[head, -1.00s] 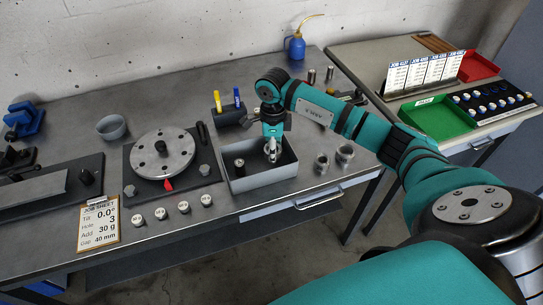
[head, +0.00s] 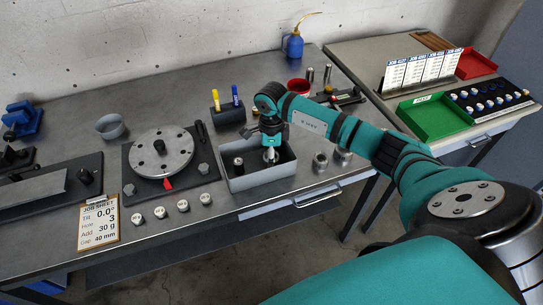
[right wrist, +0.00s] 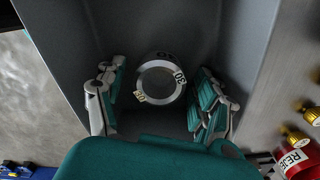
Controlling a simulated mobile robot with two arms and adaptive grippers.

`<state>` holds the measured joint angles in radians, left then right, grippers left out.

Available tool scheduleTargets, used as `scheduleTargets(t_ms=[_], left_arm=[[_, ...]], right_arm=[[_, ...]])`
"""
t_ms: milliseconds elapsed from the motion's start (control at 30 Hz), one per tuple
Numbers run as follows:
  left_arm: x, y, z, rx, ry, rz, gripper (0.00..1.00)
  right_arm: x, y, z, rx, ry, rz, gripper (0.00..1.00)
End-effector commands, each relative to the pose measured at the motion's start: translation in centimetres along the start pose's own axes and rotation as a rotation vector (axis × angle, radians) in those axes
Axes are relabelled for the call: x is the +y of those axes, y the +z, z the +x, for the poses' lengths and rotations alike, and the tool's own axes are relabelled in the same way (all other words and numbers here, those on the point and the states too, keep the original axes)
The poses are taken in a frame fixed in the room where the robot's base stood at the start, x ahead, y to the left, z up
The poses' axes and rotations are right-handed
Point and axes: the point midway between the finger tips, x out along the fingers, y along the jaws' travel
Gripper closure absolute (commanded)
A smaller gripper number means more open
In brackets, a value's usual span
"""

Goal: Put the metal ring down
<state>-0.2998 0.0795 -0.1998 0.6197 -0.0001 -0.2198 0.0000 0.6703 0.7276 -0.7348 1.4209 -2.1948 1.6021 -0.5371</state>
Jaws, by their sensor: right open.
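The metal ring (right wrist: 181,80) lies in the grey bin in the right wrist view. It is a pale ring with a number label and a small yellow mark on it. My right gripper (head: 271,156) reaches down into the grey bin (head: 263,182) on the bench. Its fingers are open on either side of the ring, with a visible gap on each side. In the head view the gripper hides the ring. My left gripper is in neither view.
A rotor disc (head: 161,153) is left of the bin, with several weights in front. Two metal cylinders, including one (head: 320,161), stand right of the bin. A red cup (head: 298,86) stands behind.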

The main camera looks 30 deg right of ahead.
Motion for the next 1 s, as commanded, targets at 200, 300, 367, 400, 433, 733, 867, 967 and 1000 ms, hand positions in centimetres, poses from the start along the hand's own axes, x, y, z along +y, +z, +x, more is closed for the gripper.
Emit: scheduleTargets(t_ms=[200, 300, 367, 400, 433, 733, 867, 967, 1000], left_arm=[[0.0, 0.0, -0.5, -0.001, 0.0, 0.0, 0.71], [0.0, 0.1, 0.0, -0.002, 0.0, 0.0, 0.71], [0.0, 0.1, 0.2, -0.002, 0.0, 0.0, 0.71], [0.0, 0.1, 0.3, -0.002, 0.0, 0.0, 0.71], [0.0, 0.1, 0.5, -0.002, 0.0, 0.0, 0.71], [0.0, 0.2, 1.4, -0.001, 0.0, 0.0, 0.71], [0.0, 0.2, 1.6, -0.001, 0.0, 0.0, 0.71], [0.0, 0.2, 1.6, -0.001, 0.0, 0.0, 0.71], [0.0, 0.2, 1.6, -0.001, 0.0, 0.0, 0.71]], right_arm=[[0.0, 0.0, -0.6, -0.001, 0.0, 0.0, 0.3], [-0.1, 0.1, -1.5, -0.003, -0.003, -0.001, 0.3], [-0.2, 0.1, -2.6, -0.003, -0.005, -0.001, 0.3], [-0.1, 0.0, -3.4, -0.003, -0.005, -0.002, 0.3], [-0.1, 0.0, -4.1, -0.003, -0.005, -0.001, 0.3], [-0.1, 0.0, -10.2, -0.002, -0.004, -0.001, 0.3], [-0.1, 0.0, -11.7, -0.001, -0.001, 0.0, 0.3], [0.0, 0.0, -12.2, 0.0, -0.001, 0.0, 0.3], [0.0, 0.0, -12.3, 0.001, 0.0, 0.0, 0.3]])
